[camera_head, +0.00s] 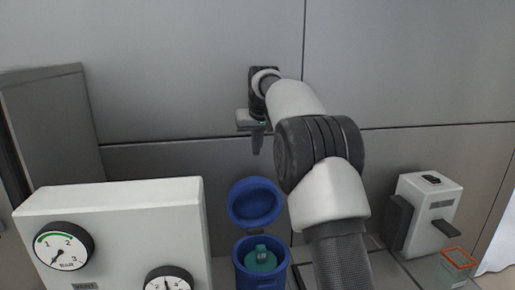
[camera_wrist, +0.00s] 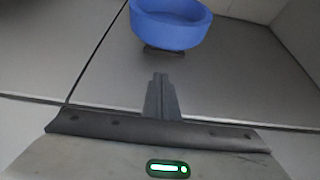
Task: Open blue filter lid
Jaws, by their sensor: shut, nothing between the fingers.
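The blue filter housing (camera_head: 247,272) stands at the bottom centre of the head view with its top open. A teal-green part (camera_head: 261,260) with a raised handle sits inside it. Its blue lid (camera_head: 255,203) is tilted up and back behind the opening. In the wrist view a blue round part (camera_wrist: 171,24) shows at the top, cut off by the frame edge. My gripper (camera_head: 256,150) is above the lid, apart from it, pointing down. Its fingers (camera_wrist: 160,80) are together and empty in the wrist view.
A white panel (camera_head: 120,215) with pressure gauges stands left of the filter. A white and grey device (camera_head: 428,210) stands to the right, with an orange-rimmed clear box (camera_head: 458,262) near it. A grey panelled wall (camera_head: 400,60) is behind.

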